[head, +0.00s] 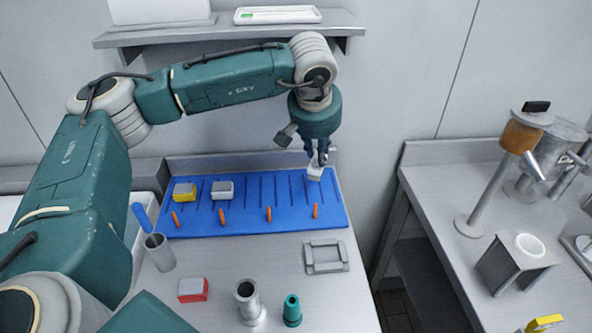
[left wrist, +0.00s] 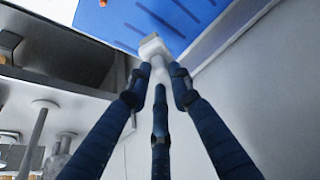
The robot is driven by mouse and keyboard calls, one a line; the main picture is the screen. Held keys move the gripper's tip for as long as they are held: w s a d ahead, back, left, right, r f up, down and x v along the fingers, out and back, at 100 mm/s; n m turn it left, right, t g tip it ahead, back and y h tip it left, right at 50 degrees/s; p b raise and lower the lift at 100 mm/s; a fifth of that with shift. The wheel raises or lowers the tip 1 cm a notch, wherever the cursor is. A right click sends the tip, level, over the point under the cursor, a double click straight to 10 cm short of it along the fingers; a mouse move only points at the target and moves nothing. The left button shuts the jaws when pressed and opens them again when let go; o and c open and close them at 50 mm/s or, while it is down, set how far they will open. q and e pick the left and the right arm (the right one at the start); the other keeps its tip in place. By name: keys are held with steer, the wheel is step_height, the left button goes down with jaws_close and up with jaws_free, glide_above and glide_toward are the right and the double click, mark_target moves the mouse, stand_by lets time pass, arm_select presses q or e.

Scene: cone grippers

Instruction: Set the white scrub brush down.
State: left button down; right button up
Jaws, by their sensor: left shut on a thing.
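My left gripper (head: 317,160) points down over the right end of the blue slotted mat (head: 260,225). Its dark fingers are shut on the white scrub brush (head: 315,173), a small pale block near the mat's far right part. In the left wrist view, the brush (left wrist: 152,46) sits between the tips of the blue fingers (left wrist: 157,68), with the mat's edge behind it. I cannot tell whether the brush touches the mat. My right gripper is not in view.
A yellow-and-grey brush (head: 184,192) and a white-and-grey one (head: 222,190) lie on the mat's left part. Several orange pegs (head: 268,214) line its front. A grey tray (head: 325,257), red block (head: 193,290), metal cup (head: 248,302) and teal bottle (head: 292,311) stand nearer.

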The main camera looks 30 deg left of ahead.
mark_target(317, 168)
arm_select(q)
steer(key=shift+s+f, duration=0.1)
steer(key=shift+f, duration=0.9)
step_height(317, 168, down, 4)
steer(key=shift+r+p, duration=0.1)
steer(key=shift+p, duration=0.4)
steer(key=shift+f, duration=0.3)
steer(key=c, duration=1.6)
jaws_free()
steer(key=shift+o, duration=0.2)
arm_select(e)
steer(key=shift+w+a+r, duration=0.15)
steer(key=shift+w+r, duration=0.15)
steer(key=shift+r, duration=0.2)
